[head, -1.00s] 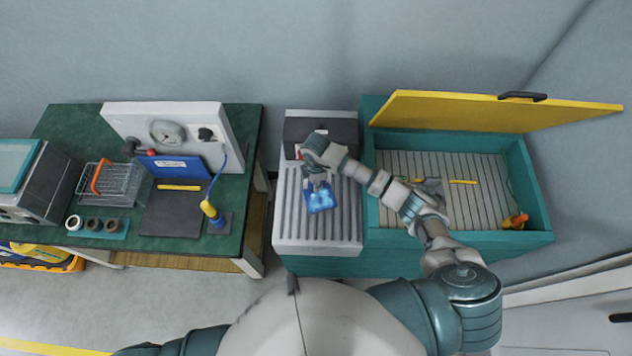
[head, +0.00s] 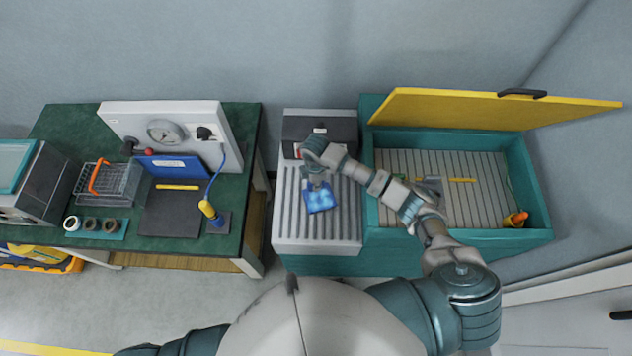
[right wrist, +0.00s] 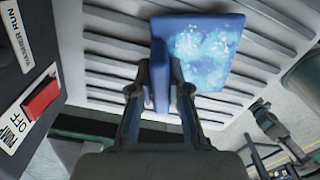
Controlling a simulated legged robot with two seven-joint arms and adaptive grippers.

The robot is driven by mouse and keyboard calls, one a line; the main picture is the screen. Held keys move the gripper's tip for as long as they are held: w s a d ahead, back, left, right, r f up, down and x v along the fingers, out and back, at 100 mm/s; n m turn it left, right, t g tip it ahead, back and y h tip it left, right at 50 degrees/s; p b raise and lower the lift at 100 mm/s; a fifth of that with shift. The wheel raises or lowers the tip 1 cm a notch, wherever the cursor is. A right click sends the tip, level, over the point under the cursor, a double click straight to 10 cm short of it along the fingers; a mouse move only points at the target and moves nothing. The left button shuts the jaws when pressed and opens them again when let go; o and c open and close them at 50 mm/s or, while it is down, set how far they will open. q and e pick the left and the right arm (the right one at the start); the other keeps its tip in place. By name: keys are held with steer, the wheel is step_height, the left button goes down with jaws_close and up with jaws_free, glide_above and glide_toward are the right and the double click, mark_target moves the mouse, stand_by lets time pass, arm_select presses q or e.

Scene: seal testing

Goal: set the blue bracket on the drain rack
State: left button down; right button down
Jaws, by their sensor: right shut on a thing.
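The blue bracket (head: 320,198) is at the ribbed drain rack (head: 292,237), near the middle of its slats. It has pale wet-looking patches on its flat face. In the right wrist view the bracket (right wrist: 207,50) lies over the rack's slats (right wrist: 108,62), with an upright flange between my fingers. My right gripper (head: 317,184) is shut on this flange; it also shows in the right wrist view (right wrist: 162,85). I cannot tell whether the bracket touches the slats. My left gripper is out of view.
A dark washer unit (head: 320,130) with a red switch (right wrist: 42,98) stands behind the rack. The teal basin (head: 450,236) with its yellow lid (head: 480,108) raised is to the right. A green bench (head: 190,246) with test gear is to the left.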

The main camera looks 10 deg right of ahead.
steer(key=shift+f, duration=0.2)
stand_by(0.3)
steer(key=c, duration=1.1)
jaws_free()
steer(key=shift+o, duration=0.2)
steer(key=shift+f, duration=0.1)
step_height(320, 180, up, 6)
steer(key=p, duration=0.5)
steer(key=shift+s, duration=0.1)
